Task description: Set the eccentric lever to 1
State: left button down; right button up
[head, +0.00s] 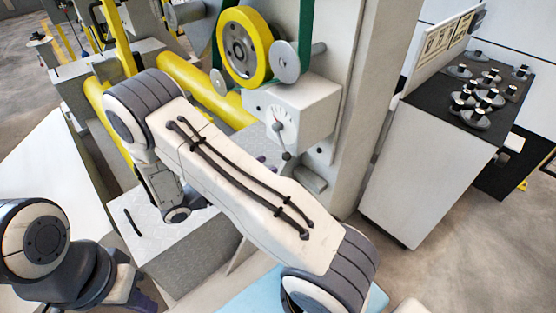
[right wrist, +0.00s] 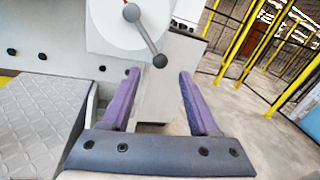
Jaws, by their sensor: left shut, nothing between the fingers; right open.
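The eccentric lever (head: 286,154) is a grey bar with a dark ball knob on a round white dial (head: 281,116), on the front of a light box. In the right wrist view the lever (right wrist: 147,38) slants down and right from its pivot, and a red mark shows on the dial. My right gripper (right wrist: 159,74) is open, its purple fingers either side of the knob's line. The knob appears just beyond the fingertips, with nothing gripped. In the head view my right arm hides most of that gripper. My left gripper (head: 146,303) is shut and empty, low at the left, partly cut off.
A yellow wheel (head: 243,48) with a green belt sits above the dial box. A grey column (head: 357,110) stands right of it. A cabinet (head: 425,165) with several black-knobbed parts on top is further right. A textured metal plate (right wrist: 35,120) lies left of the right gripper.

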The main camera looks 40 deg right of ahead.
aim_at(282, 143)
jog(key=d, duration=0.5)
jog(key=shift+s+d, duration=0.15)
jog(key=shift+s, duration=0.2)
grip_shut()
dwell(1.1)
